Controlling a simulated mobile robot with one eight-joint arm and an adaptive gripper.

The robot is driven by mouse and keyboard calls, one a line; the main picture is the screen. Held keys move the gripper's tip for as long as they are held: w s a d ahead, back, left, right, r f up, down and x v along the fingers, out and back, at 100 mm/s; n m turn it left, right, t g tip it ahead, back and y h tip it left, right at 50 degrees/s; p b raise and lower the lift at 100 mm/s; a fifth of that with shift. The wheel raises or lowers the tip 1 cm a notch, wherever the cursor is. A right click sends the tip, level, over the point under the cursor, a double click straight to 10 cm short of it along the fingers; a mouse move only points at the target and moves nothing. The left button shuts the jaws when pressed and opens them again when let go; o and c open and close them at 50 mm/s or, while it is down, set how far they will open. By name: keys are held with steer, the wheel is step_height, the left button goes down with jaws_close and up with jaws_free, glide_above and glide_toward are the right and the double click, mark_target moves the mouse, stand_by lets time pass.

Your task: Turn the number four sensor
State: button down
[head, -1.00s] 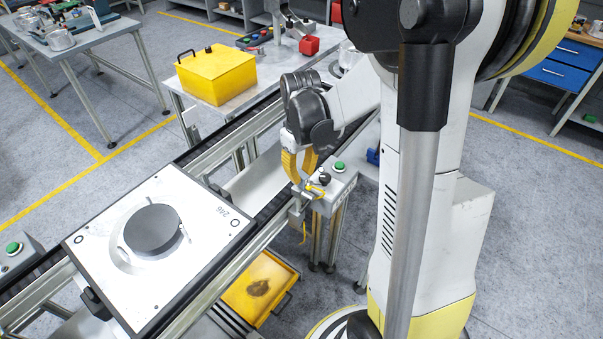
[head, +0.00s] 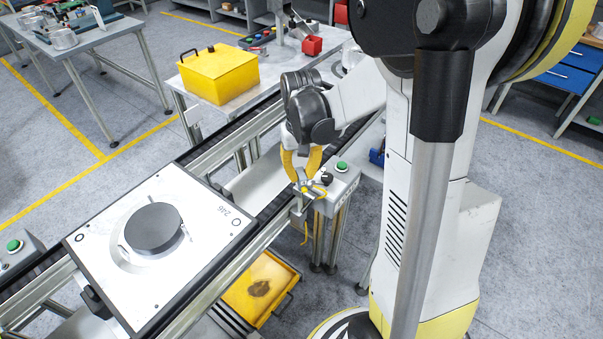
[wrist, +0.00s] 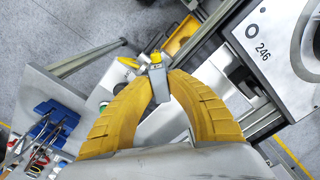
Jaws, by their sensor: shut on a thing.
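My gripper (head: 305,182) is shut on a small grey sensor (wrist: 157,88) with a yellow top, at the rail side of the conveyor. In the wrist view my two yellow fingers (wrist: 157,86) press on it from both sides. A yellow cable (head: 305,232) hangs below it in the head view. No number on the sensor is readable. The pallet (head: 205,255), a white plate marked 246 with a dark round disc (head: 153,228), sits on the conveyor to the left; its corner also shows in the wrist view (wrist: 243,33).
A control box with a green button (head: 341,167) stands just right of my gripper. A yellow bin (head: 282,270) lies below the conveyor (head: 245,137). A yellow box (head: 217,75) stands on the table behind.

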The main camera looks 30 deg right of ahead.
mark_target(301, 173)
steer(key=c, duration=1.3)
jaws_free()
steer(key=shift+r, duration=0.15)
step_height(301, 173, up, 12)
